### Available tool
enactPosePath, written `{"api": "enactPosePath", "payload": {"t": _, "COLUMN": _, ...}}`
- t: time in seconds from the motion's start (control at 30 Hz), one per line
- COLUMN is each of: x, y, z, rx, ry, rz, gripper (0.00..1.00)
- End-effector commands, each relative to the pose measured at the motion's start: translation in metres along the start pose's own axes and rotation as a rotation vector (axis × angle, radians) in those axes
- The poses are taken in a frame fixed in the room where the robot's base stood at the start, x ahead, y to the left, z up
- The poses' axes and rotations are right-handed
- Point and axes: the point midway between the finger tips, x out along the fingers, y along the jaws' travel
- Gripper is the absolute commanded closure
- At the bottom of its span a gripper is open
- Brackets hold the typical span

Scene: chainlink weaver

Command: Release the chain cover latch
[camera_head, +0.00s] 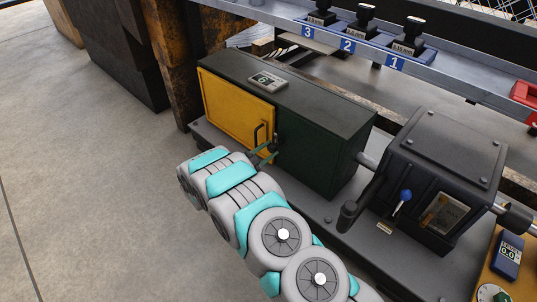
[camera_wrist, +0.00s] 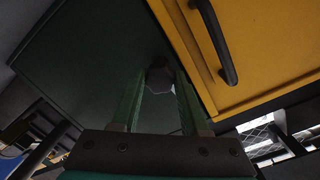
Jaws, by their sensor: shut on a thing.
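The chain cover is a dark green box (camera_head: 318,150) with a yellow door (camera_head: 235,105) on its front left, which looks closed. A black bar handle (camera_head: 258,133) is on the door; it also shows in the wrist view (camera_wrist: 216,42). The latch is a small grey-black knob (camera_wrist: 159,79) on the green front beside the door edge. My gripper (camera_head: 268,150) reaches the box from the front, right of the handle. In the wrist view its two green fingers stand on either side of the knob and are shut on it. My arm and fingers mostly hide the latch in the head view.
A dark gearbox (camera_head: 440,165) with a crank and blue-knobbed lever (camera_head: 404,197) stands to the right. A rail (camera_head: 350,36) behind holds several numbered black-topped pieces. The floor at left is clear.

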Motion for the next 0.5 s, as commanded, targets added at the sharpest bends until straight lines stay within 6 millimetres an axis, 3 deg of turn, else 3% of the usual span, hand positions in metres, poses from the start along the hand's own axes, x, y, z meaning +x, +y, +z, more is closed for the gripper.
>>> {"api": "enactPosePath", "payload": {"t": 0.5, "x": 0.0001, "y": 0.0013, "z": -0.0002, "rx": 0.154, "ry": -0.006, "rz": -0.004, "gripper": 1.0}}
